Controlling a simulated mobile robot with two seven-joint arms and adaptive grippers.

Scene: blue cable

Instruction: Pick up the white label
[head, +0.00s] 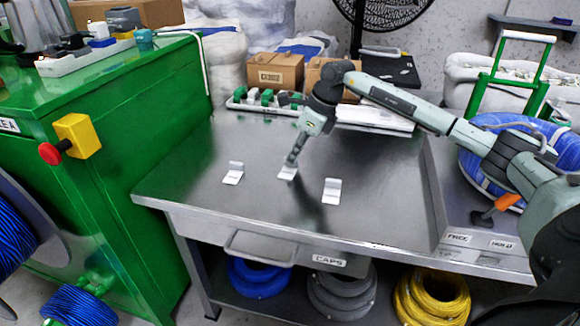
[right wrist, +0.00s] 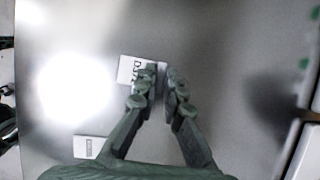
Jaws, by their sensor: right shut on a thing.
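Three small bent white labels stand in a loose row on the grey metal table: a left one (head: 233,173), a middle one (head: 287,173) and a right one (head: 332,190). My right gripper (head: 291,160) reaches down to the middle label and is shut on it. In the right wrist view my fingertips (right wrist: 162,72) close at the right end of this label (right wrist: 130,69), which shows dark print. Another label (right wrist: 86,147) lies at the lower left of that view. The held label appears at table level; I cannot tell whether it touches. My left gripper is out of view.
A white tray with green and white parts (head: 265,101) and cardboard boxes (head: 275,72) stand behind. A green cabinet (head: 130,120) is at the left. A raised ledge with an orange-handled tool (head: 497,208) is at the right. The table's front is clear.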

